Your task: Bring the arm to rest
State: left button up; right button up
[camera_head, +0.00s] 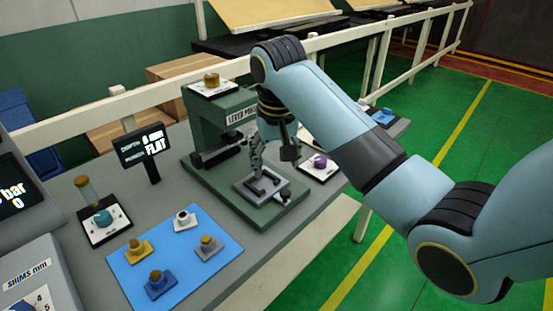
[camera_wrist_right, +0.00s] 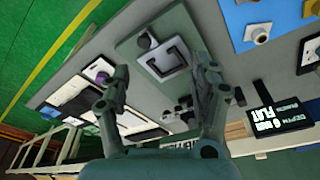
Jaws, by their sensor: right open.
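My right arm comes in from the right in the head view. Its gripper (camera_head: 273,158) points down above the base of the green lever press (camera_head: 212,125). Its fingers are apart with nothing between them, and they also show spread in the wrist view (camera_wrist_right: 160,78). Below the fingers, a grey plate with a dark U-shaped frame (camera_head: 260,185) lies on the press base; it also shows in the wrist view (camera_wrist_right: 165,58). The gripper appears apart from the plate. My left gripper is not in view.
A blue mat (camera_head: 190,278) bears several small clips or knobs. A sign (camera_head: 143,146) reading "6 mm FLAT" stands behind it. A white tile with a purple knob (camera_head: 320,162) lies right of the press. A white rail (camera_head: 150,98) runs behind the table. Green floor lies open at the right.

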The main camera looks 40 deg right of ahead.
jog(key=shift+f, duration=0.15)
dwell(0.4)
jog(key=s+f+g+b, duration=0.1)
jog(key=s+f+b, duration=0.5)
jog(key=f, duration=0.8)
jog(key=s+f+g+b, duration=0.2)
jog(key=s+f+b, duration=0.45)
jog(key=f, duration=0.65)
jog(key=s+f+g+b, duration=0.1)
jog(key=s+f+b, duration=0.3)
jog(key=s+f, duration=0.75)
jog(key=s+f+n+t+b, duration=0.1)
jog(key=s+f+b, duration=0.3)
jog(key=s+f, duration=0.6)
jog(key=s+f+n+t+b, duration=0.2)
jog(key=s+f+n+b, duration=0.2)
jog(key=s+f, duration=0.6)
jog(key=shift+s+f, duration=0.4)
jog(key=shift+f, duration=3.3)
jog(key=shift+a, duration=0.1)
